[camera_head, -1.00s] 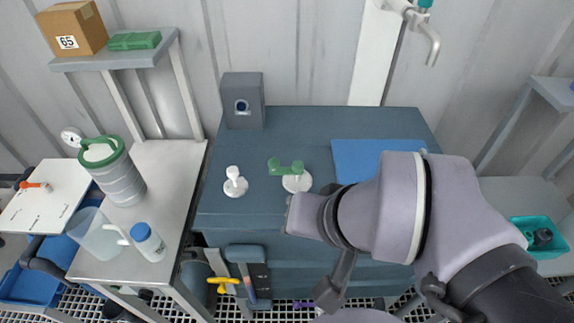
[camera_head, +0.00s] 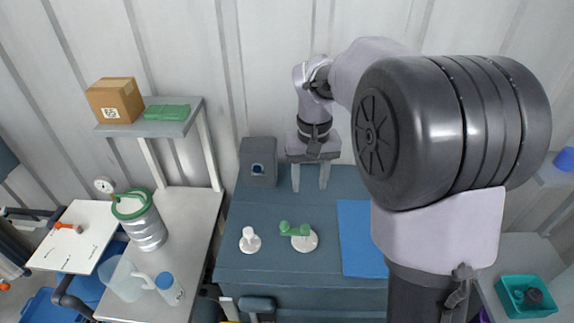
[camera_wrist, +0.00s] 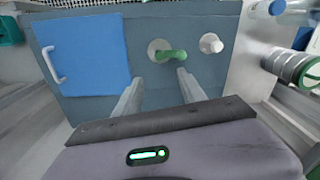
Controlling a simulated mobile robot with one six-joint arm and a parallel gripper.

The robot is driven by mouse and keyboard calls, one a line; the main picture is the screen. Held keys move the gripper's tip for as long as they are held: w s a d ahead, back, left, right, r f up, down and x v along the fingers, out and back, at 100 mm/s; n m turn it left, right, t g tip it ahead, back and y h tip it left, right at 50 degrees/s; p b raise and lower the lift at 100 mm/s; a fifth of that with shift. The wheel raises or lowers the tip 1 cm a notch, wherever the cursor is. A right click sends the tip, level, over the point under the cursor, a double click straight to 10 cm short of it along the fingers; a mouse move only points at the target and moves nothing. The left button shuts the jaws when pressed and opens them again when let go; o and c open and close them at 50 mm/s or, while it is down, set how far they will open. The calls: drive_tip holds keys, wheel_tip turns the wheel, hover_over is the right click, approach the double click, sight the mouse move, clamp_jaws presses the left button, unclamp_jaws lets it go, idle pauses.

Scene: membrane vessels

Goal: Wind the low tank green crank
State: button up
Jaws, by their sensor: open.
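The green crank (camera_head: 298,230) sits on a round white base (camera_head: 305,243) on top of the low blue-grey tank (camera_head: 262,213). My gripper (camera_head: 310,186) points downward near the tank's back edge, behind the crank and apart from it. In the wrist view the open, empty fingers (camera_wrist: 160,90) point towards the tank top, and the green crank (camera_wrist: 172,55) shows between and beyond their tips. Its white base is partly hidden behind the green arm there.
A white knob (camera_head: 249,239) stands left of the crank. A blue panel (camera_head: 358,238) lies to the right on the tank top. A grey box (camera_head: 258,163) stands at the back left corner. A bench (camera_head: 195,212) with a green-lidded canister (camera_head: 143,220) is at left.

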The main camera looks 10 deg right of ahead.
sight(306, 227)
wheel_tip(306, 227, down, 18)
drive_tip(key=b, duration=0.5)
drive_tip(key=shift+w+r, duration=0.1)
drive_tip(key=shift+c, duration=0.2)
clamp_jaws()
idle(0.8)
